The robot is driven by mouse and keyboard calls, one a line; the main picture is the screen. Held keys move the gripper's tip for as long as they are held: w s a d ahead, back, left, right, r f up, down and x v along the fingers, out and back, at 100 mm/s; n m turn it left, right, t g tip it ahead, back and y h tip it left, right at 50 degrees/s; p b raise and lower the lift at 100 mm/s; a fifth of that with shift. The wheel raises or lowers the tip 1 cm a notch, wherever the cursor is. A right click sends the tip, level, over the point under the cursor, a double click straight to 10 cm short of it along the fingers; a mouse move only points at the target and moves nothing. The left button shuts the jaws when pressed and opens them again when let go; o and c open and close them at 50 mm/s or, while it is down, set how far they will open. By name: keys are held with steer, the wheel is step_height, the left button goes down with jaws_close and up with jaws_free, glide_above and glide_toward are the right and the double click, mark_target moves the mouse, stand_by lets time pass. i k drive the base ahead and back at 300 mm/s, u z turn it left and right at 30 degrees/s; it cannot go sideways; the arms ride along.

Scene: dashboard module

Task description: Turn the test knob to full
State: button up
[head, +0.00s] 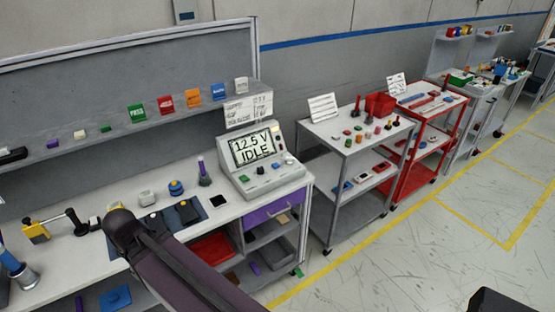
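The tester module (262,187) is a light grey console at the right end of the workbench. My dark arm crosses the lower foreground left of the module. My gripper does not show in the view.
The workbench (232,209) holds a dark mat (171,219), a purple-handled tool (203,175) and a clamp (36,231) left of the module. A shelf (110,129) with small coloured boxes runs behind. A grey cart (345,144) stands to the right; open floor (400,265) lies in front.

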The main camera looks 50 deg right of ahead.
mark_target(289, 161)
steer(key=u, duration=0.2)
steer(key=k, duration=1.1)
steer(key=z, duration=1.6)
steer(key=i, duration=0.85)
steer(key=u, duration=0.2)
